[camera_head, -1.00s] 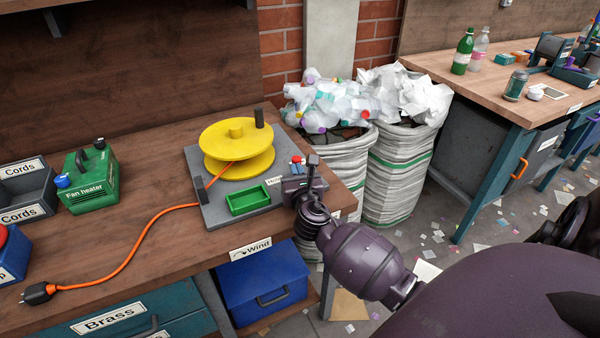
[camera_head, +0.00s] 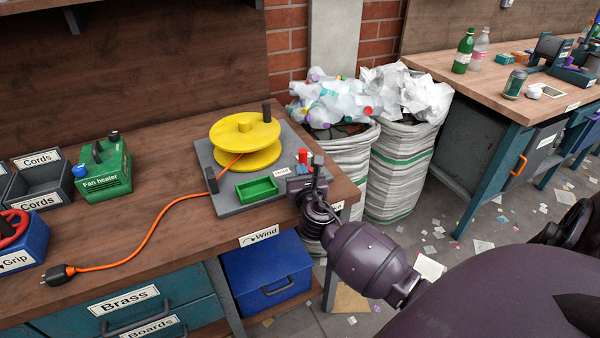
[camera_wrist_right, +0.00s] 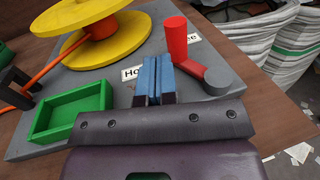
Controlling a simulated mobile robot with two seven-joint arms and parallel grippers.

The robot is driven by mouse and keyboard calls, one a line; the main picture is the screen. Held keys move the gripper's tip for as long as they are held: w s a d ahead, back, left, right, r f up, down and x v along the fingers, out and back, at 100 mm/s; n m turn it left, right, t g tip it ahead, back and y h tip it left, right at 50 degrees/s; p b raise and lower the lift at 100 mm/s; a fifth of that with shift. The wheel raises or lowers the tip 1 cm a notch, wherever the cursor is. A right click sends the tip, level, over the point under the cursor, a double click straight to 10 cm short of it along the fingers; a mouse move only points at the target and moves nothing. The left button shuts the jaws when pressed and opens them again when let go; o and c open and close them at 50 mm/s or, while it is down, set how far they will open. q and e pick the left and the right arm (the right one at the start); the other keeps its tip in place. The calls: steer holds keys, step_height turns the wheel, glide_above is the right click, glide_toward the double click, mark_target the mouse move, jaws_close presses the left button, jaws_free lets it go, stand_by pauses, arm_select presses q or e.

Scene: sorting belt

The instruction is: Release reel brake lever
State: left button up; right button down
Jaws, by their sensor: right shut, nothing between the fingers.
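The brake lever has a red upright grip (camera_wrist_right: 176,40) and a short red arm running to a round grey pivot (camera_wrist_right: 215,82). In the head view the red lever (camera_head: 303,157) stands at the right front of the grey base plate (camera_head: 232,206), beside the yellow reel (camera_head: 245,142). My right gripper (camera_wrist_right: 157,80) is shut and empty, its blue fingers just left of the lever. No clear contact with the lever shows. In the head view my right gripper (camera_head: 303,182) is at the plate's right front corner. A white label (camera_wrist_right: 134,73) is partly hidden behind the fingers. My left gripper is out of view.
A green tray (camera_head: 257,188) sits on the plate in front of the reel. An orange cord (camera_head: 150,232) runs left to a black plug. A green fan heater (camera_head: 103,170) and grey bins stand left. Full sacks (camera_head: 400,170) stand beyond the bench's right edge.

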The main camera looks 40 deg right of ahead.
steer(key=shift+s+a, duration=0.1)
steer(key=shift+s, duration=0.1)
steer(key=s+a+p, duration=0.1)
steer(key=s+a, duration=0.6)
steer(key=shift+s, duration=0.3)
